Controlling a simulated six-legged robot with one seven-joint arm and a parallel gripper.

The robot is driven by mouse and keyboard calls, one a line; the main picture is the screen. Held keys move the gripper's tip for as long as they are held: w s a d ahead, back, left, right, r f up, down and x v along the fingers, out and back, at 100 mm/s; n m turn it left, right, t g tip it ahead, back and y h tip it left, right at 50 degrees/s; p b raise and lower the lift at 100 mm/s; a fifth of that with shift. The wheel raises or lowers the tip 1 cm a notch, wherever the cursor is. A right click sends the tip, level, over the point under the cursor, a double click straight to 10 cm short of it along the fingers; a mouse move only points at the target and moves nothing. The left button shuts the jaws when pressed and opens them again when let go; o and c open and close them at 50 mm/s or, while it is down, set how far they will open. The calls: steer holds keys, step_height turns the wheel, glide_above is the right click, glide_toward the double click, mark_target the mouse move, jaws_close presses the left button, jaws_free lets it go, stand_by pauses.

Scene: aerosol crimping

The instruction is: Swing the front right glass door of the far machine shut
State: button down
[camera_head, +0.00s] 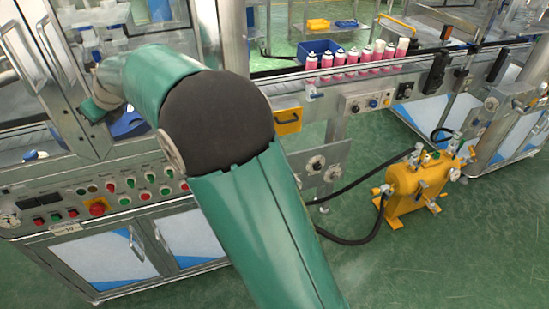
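The machine (130,168) with glass doors stands at the left, above a control panel. A metal-framed glass door (74,95) with a vertical bar handle (48,42) is beside a second framed door with its own handle (14,60) at the left edge. How far the right door stands from its frame is hard to tell. My green arm crosses the middle of the view and bends left towards this door. My gripper (93,108) is small and partly hidden at the door's right edge. I cannot tell whether it touches the door, nor see its fingers clearly.
A conveyor (430,62) with a row of pink cans (340,62) runs to the right. A yellow pump unit (415,185) with black hoses stands on the green floor. The control panel (80,205) has several buttons. Open floor (450,260) lies at lower right.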

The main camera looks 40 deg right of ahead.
steer(key=shift+w+r, duration=0.2)
steer(key=shift+w, duration=0.05)
steer(key=shift+f, duration=0.1)
stand_by(0.6)
